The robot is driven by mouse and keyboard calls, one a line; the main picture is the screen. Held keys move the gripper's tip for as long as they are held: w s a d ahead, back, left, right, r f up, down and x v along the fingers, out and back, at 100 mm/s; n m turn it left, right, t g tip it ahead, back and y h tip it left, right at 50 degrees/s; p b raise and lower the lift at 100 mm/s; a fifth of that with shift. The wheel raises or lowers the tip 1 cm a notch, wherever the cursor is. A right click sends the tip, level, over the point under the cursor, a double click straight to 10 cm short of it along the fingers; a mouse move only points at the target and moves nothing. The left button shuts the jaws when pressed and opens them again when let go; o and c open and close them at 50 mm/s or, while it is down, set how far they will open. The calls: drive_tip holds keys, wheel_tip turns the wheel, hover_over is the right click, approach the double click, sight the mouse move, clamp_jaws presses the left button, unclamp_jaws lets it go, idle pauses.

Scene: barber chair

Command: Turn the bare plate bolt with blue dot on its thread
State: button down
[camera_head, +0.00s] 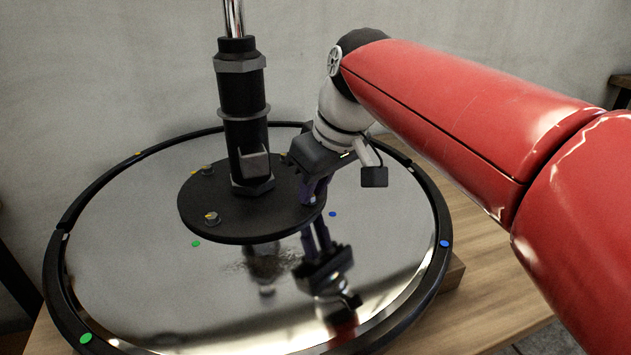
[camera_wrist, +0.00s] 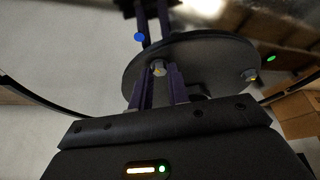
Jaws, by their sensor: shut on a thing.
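A round black plate (camera_head: 235,225) lies at the middle of a mirror-like disc. The bolt by the blue dot (camera_wrist: 158,68) shows in the wrist view as a small grey head with a yellowish top at the plate's edge. The blue dot (camera_head: 332,214) is on the disc just outside the plate; it also shows in the wrist view (camera_wrist: 139,37). My gripper (camera_head: 313,190) reaches down to the right side of the plate, its purple fingers shut on this bolt. In the head view the fingers hide the bolt. How far it sits in its thread cannot be told.
Other plate bolts (camera_head: 211,218) (camera_head: 207,170) stand to the left, one near a green dot (camera_head: 196,244). A black column (camera_head: 244,120) with a grey block rises from the plate, close left of my gripper. A raised dark rim (camera_head: 442,215) rings the disc on a wooden table (camera_head: 490,265).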

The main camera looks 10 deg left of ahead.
drive_tip(key=m, duration=0.2)
drive_tip(key=m+t+h+p, duration=0.1)
drive_tip(key=m, duration=0.1)
drive_tip(key=shift+s+a+r+m, duration=0.1)
drive_tip(key=shift+s+a+m, duration=0.1)
drive_tip(key=shift+m, duration=0.1)
drive_tip(key=shift+a+m+t+h+p, duration=0.1)
drive_tip(key=shift+m+t+h+p, duration=0.25)
drive_tip(key=shift+m, duration=0.75)
drive_tip(key=shift+a+m+t+h+p, duration=0.15)
drive_tip(key=shift+m+h, duration=0.4)
drive_tip(key=shift+m, duration=0.55)
drive_tip(key=shift+d, duration=0.1)
drive_tip(key=c, duration=1.3)
unclamp_jaws()
drive_tip(key=shift+c, duration=0.2)
drive_tip(key=v, duration=0.7)
drive_tip(key=shift+s+r, duration=0.2)
drive_tip(key=shift+r, duration=0.1)
